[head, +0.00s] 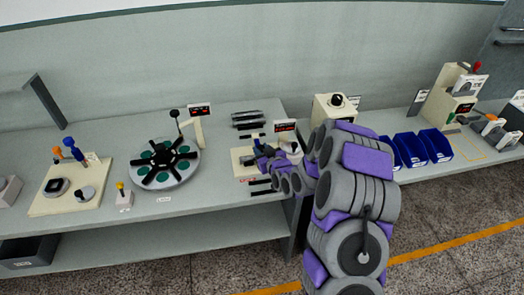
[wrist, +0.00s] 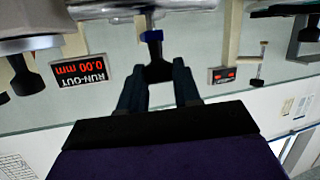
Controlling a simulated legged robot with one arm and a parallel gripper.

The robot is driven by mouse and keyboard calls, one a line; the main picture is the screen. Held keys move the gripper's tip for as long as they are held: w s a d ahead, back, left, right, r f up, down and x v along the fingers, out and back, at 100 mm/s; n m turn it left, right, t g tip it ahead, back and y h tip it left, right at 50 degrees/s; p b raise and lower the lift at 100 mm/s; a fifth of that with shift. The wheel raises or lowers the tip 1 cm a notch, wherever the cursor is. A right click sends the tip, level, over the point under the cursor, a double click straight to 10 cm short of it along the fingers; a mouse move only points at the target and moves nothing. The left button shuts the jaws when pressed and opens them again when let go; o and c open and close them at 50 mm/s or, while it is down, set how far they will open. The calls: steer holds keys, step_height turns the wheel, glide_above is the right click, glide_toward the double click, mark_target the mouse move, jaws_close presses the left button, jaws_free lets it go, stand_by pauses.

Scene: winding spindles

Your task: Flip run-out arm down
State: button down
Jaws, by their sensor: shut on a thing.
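My gripper (wrist: 158,68) reaches over the run-out station on the bench. Its two dark fingers are shut on a black tapered piece with a blue band (wrist: 152,37), which looks like part of the run-out arm. In the wrist view, which is upside down, the run-out display (wrist: 80,71) reads 0.00 mm beside the fingers. In the head view, my gripper (head: 263,160) is over the cream base (head: 241,158), below the run-out display (head: 285,126). My arm hides much of the station there, so the arm's angle is unclear.
A round dial table (head: 180,172) with black spokes stands to the left, with a post and display behind it. Black bars (head: 247,119) lie behind the station. A cream box with a knob (head: 333,108) and blue bins (head: 435,144) are to the right.

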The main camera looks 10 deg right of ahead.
steer(key=shift+s+a+f, duration=0.1)
steer(key=shift+s+f, duration=0.15)
steer(key=shift+f, duration=0.35)
steer(key=c, duration=1.1)
jaws_free()
steer(key=shift+c, duration=0.2)
steer(key=o, duration=0.3)
steer(key=shift+w, duration=0.15)
steer(key=shift+o, duration=0.3)
steer(key=shift+r, duration=0.25)
steer(key=p+v, duration=0.4)
steer(key=v, duration=0.5)
steer(key=shift+r, duration=0.25)
